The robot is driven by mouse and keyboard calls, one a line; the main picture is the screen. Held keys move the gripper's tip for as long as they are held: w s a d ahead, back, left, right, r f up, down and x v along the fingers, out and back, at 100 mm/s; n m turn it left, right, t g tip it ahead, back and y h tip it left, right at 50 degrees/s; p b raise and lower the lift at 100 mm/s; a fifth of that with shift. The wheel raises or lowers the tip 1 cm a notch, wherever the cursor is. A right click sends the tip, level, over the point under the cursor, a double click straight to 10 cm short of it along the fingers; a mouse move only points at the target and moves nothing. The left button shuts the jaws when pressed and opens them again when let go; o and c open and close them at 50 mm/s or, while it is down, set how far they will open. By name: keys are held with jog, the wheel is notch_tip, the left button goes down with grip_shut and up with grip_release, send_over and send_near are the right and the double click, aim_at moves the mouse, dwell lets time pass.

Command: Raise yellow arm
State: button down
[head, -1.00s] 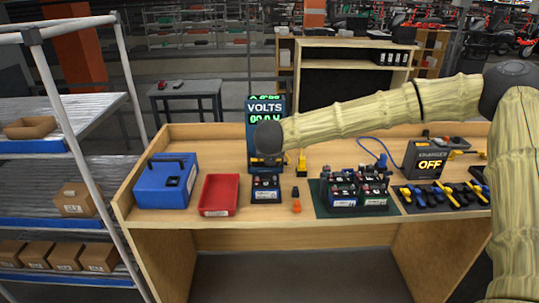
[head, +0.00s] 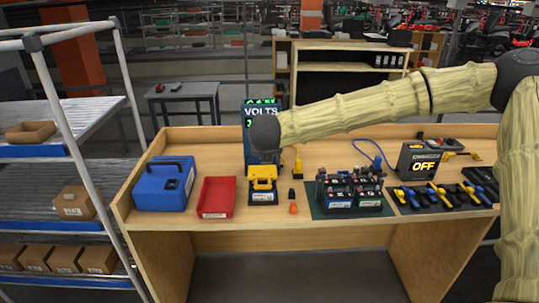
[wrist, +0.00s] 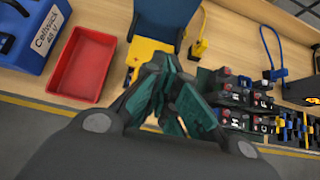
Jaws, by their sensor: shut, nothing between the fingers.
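The yellow arm (head: 263,175) lies low over a small battery (head: 263,197) in front of the blue tester with the VOLTS display (head: 252,112). In the wrist view the yellow arm (wrist: 150,52) reaches out from the tester's blue body (wrist: 168,16), partly hidden by my fingers. My gripper (wrist: 164,66) has dark teal fingers, shut and empty, over the yellow arm's near part; I cannot tell if they touch it. In the head view my wrist hides the fingers and the lower display.
A red tray (head: 216,197) and a blue case (head: 165,184) stand left. A small yellow part (head: 298,165) and an orange cap (head: 293,208) lie right of the tester. Batteries on a green mat (head: 320,212) and a charger reading OFF (head: 418,160) stand farther right.

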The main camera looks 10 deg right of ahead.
jog(key=v, duration=0.3)
jog(key=shift+r, duration=0.1)
jog(key=shift+w, duration=0.1)
